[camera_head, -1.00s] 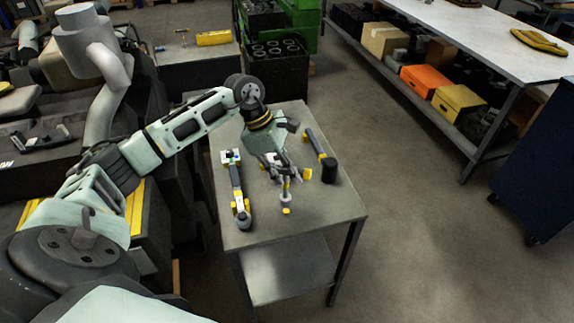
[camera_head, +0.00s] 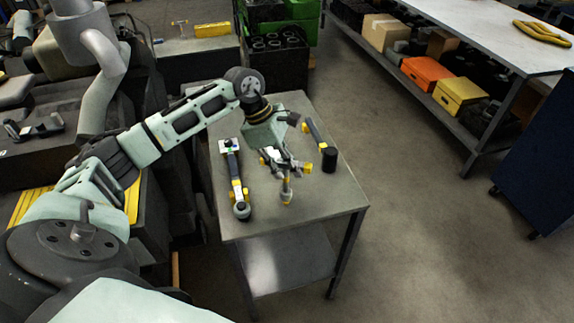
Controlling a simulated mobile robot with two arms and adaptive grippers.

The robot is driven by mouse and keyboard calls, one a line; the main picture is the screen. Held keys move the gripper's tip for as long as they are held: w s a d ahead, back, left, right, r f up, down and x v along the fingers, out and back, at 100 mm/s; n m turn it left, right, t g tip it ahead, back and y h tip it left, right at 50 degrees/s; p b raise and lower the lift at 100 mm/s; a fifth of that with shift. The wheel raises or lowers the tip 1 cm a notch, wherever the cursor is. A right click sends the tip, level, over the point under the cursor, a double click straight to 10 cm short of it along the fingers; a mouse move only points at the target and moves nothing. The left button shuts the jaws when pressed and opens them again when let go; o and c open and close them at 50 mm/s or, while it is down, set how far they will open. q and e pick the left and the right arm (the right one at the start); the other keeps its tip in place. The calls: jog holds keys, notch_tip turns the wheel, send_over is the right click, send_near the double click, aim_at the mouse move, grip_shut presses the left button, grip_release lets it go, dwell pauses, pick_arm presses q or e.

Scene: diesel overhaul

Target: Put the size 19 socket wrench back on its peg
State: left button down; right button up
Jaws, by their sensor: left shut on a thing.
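My left gripper (camera_head: 282,168) is over the small grey table (camera_head: 308,212) and points down. It is shut on a tool that looks like a T-shaped socket wrench (camera_head: 286,193), with a grey shaft and a yellow lower end. Yellow parts also show on either side of the fingers. The size marking is too small to read. I cannot tell whether the lower end touches the table top. The gripper hides part of the tool. I cannot make out the peg. My right gripper is out of view.
A long grey and yellow wrench (camera_head: 236,180) lies left of the gripper. The table's front is bare. A bench with boxes and a blue cabinet (camera_head: 540,165) stand right, across open floor.

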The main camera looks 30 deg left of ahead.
pick_arm(q)
jog(key=shift+f+b, duration=1.15)
jog(key=c, duration=1.6)
grip_release()
jog(key=shift+c, duration=0.2)
jog(key=shift+o, duration=0.3)
jog(key=o, duration=0.5)
jog(key=shift+r, duration=0.1)
jog(key=shift+r+p, duration=2.3)
jog(key=shift+r, duration=2.15)
